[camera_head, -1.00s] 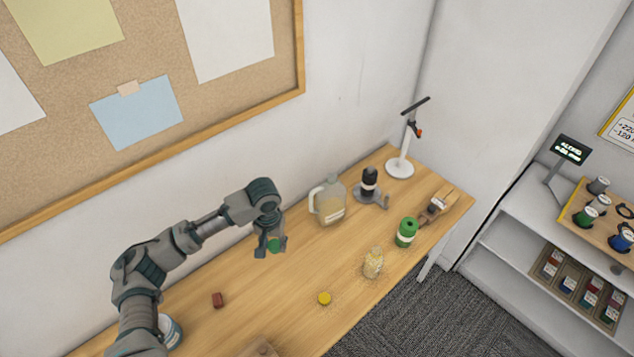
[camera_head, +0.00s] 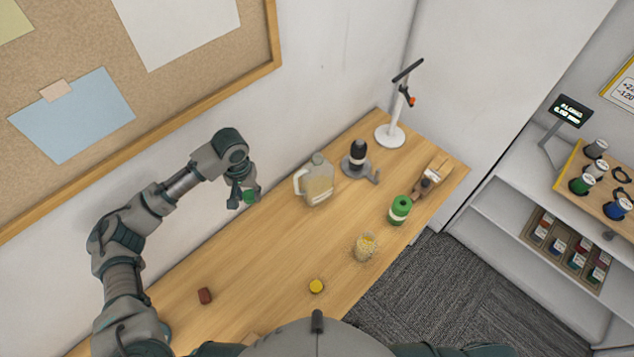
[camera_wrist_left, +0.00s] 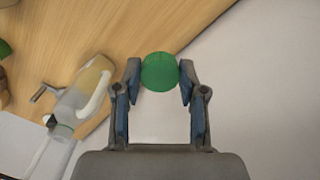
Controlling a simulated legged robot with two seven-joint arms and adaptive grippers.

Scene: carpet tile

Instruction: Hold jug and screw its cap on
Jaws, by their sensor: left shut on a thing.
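The jug (camera_head: 318,186) is pale and translucent with a side handle and a label. It stands upright on the wooden table near the wall, and its neck looks bare. My left gripper (camera_head: 243,197) is left of the jug and apart from it, shut on the green cap (camera_head: 251,196). In the left wrist view the cap (camera_wrist_left: 160,72) is held between the fingertips of the left gripper (camera_wrist_left: 160,82). The jug (camera_wrist_left: 88,90) lies to the left there, clear of the fingers. My right gripper is not in view.
On the table (camera_head: 262,250), a dark-topped device (camera_head: 358,158) stands just right of the jug, with a white lamp (camera_head: 390,135) behind. The table's middle is clear.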

